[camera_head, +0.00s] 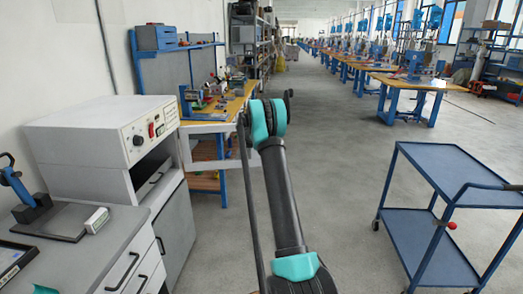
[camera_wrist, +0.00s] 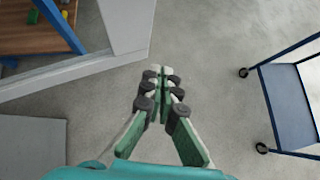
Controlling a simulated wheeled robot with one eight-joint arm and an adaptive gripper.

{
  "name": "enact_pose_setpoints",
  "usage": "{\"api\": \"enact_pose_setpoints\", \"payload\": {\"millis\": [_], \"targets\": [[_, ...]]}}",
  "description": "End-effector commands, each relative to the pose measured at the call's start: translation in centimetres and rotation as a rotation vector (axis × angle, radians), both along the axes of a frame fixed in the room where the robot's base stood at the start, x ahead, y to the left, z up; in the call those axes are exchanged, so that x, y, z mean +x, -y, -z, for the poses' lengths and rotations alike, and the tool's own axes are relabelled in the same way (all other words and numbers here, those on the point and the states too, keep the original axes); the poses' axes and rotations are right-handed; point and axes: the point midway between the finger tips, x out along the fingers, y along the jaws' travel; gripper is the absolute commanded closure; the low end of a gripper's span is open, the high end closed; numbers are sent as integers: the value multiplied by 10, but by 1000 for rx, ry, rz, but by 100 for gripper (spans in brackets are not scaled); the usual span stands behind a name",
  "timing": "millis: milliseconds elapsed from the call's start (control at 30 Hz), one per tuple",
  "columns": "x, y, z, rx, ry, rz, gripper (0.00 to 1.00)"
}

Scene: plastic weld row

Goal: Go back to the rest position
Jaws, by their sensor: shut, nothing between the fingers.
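In the wrist view my gripper (camera_wrist: 160,76) points down over the bare grey floor. Its green and grey fingers are shut with their tips together, and nothing shows between them. In the head view my black and teal arm rises through the middle of the picture, between the grey cabinet and the blue cart. The fingers cannot be made out in the head view.
A grey cabinet (camera_head: 95,125) and a drawer counter (camera_head: 75,250) stand at left, with a workbench (camera_head: 243,100) behind. A blue two-shelf cart (camera_head: 440,170) stands at right, its lower shelf also in the wrist view (camera_wrist: 290,105). Floor between them is clear.

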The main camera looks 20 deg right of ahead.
Motion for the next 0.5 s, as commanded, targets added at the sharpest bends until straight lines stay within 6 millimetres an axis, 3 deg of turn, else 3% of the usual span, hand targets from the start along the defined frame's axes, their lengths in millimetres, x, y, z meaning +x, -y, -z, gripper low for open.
{"api": "enact_pose_setpoints", "payload": {"millis": [200,500], "targets": [[-21,-17,-25,-1,0,-1,100],[-38,-28,-42,15,5,14,100]]}}
